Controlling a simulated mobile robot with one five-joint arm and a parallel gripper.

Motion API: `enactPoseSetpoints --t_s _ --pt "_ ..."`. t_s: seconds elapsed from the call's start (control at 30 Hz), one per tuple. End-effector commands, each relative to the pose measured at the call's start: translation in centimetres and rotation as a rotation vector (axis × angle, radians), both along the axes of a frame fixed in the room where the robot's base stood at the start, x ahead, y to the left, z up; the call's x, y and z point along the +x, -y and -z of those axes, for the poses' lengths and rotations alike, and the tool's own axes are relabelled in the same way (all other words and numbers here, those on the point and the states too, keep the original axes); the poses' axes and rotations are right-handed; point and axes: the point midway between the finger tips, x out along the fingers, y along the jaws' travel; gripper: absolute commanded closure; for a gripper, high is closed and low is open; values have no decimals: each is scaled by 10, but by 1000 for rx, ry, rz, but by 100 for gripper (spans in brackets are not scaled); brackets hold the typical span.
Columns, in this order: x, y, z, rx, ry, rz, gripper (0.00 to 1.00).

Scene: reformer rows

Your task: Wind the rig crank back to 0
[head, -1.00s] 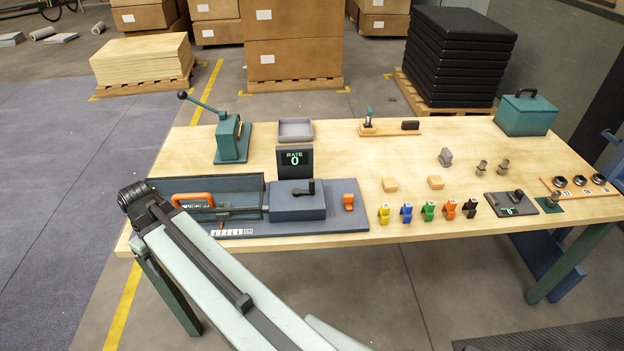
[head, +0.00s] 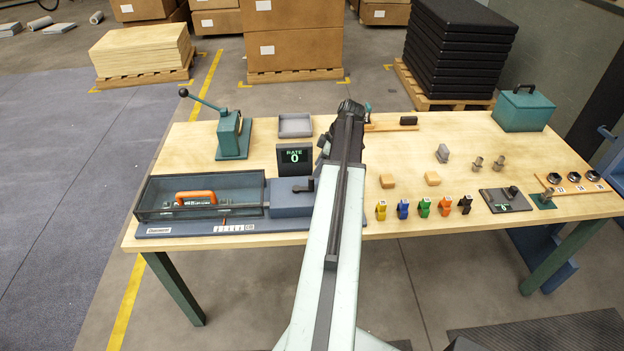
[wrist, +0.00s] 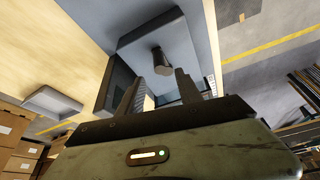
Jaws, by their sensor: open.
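The rig (head: 155,231) is a blue-grey base with a long tray on its left and a block (head: 291,208) at its right. The crank (head: 303,186), a black arm with a knob, sits on top of the block. A dark display (head: 295,158) behind it reads RATE 0. A numbered scale (head: 235,228) runs along the front, with a small orange pointer (head: 225,220) near it. In the wrist view the crank (wrist: 161,62) stands just beyond and between my open, empty fingertips (wrist: 158,88), apart from them. In the head view my arm hides most of my gripper.
An orange handle (head: 196,197) lies in the rig's tray. A green lever press (head: 230,135) and a grey tray (head: 295,125) stand behind. Several coloured clips (head: 424,207) and two wooden blocks (head: 387,181) lie to the right. My arm covers the rig's right end.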

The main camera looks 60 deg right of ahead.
Motion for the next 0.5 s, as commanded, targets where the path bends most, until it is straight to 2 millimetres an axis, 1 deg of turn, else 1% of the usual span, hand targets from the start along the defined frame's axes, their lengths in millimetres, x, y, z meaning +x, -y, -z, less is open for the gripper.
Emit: enactPoseSetpoints --t_s 0.03,0.3,0.4,0.5 --pt "2 -1 10 0 0 0 58" --pt "18 -7 56 0 -1 0 58" --pt "23 -9 67 0 -1 1 58" --pt "25 -10 70 0 -1 2 58"
